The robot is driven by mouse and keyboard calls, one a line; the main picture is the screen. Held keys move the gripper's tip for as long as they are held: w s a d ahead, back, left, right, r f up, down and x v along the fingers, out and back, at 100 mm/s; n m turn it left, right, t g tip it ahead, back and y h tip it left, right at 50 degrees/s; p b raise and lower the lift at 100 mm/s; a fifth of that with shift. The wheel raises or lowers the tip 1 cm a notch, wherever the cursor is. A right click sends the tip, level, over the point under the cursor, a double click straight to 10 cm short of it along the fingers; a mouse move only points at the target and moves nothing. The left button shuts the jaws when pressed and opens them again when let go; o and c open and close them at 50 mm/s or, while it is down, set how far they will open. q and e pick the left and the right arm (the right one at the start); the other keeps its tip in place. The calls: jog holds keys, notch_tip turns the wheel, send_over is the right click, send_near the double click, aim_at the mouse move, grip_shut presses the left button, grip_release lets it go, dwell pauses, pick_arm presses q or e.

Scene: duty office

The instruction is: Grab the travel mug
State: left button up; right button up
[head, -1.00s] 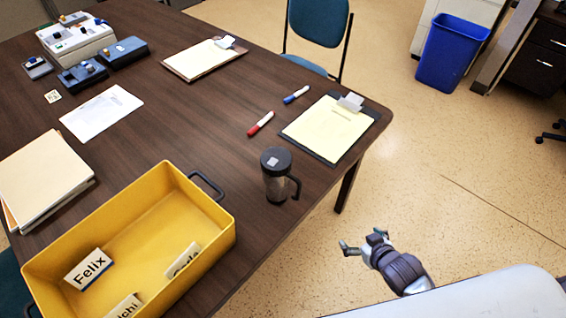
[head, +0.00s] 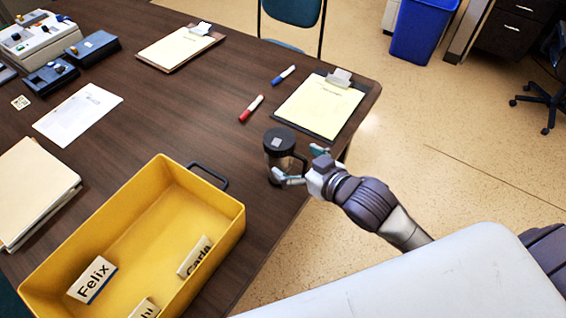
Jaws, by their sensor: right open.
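The travel mug (head: 279,150) is dark with a black lid and stands upright near the table's right edge. My right gripper (head: 301,165) has come in from the right, over the table edge, and is at the mug's right side. Its fingers are open, one in front of the mug's lower part and one on the far right side. The mug's handle and part of its lower body are hidden by the gripper. I cannot tell whether the fingers touch the mug. My left gripper is not in view.
A yellow bin (head: 140,240) with name plates stands left of the mug. A red marker (head: 251,108), a blue marker (head: 283,75) and a clipboard (head: 318,105) lie behind it. Papers, folders (head: 32,190) and small devices are farther left. A blue waste bin (head: 422,30) stands on the floor.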

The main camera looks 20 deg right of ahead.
aim_at(288, 156)
jog(key=x, duration=0.5)
jog(key=shift+w+a+r+p, duration=0.1)
jog(key=shift+w+a+p, duration=0.05)
jog(key=shift+w+p, duration=0.2)
jog(key=shift+r, duration=0.1)
grip_shut()
